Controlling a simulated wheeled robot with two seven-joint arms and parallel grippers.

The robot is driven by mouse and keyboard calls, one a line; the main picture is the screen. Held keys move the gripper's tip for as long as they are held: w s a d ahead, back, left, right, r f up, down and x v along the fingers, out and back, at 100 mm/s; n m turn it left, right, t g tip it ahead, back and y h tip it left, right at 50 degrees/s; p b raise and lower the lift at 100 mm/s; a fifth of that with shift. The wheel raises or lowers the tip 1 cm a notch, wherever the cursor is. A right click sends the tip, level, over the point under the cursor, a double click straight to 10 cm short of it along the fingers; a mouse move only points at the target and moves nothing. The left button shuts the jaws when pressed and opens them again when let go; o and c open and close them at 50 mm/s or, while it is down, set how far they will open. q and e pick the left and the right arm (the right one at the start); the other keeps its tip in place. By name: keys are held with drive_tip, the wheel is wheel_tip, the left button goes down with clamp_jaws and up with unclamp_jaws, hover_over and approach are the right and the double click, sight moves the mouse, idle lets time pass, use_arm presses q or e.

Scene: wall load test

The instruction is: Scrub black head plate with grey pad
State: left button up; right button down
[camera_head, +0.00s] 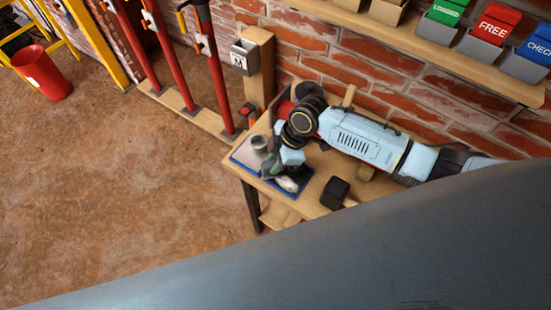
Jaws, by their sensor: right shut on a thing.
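My right arm comes in from the right over the small wooden table, and my right gripper (275,172) points down at the table's left end, low over a blue mat (242,157). It is shut on a small pale grey thing (289,184), which seems to be the grey pad; the jaws partly hide it. A black block-like piece (335,193) lies on the table to the right of the gripper, apart from it. I cannot tell whether it is the black head plate. My left gripper is not in view.
A grey cup (259,144) stands on the mat beside the gripper. A red tube end (284,108) shows behind my arm. Red props (212,70) stand along the brick wall. A shelf (460,52) with labelled bins hangs above.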

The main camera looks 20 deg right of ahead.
drive_tip(key=shift+f+b, duration=0.65)
drive_tip(key=shift+f, duration=0.35)
idle(0.5)
drive_tip(key=shift+s, duration=0.1)
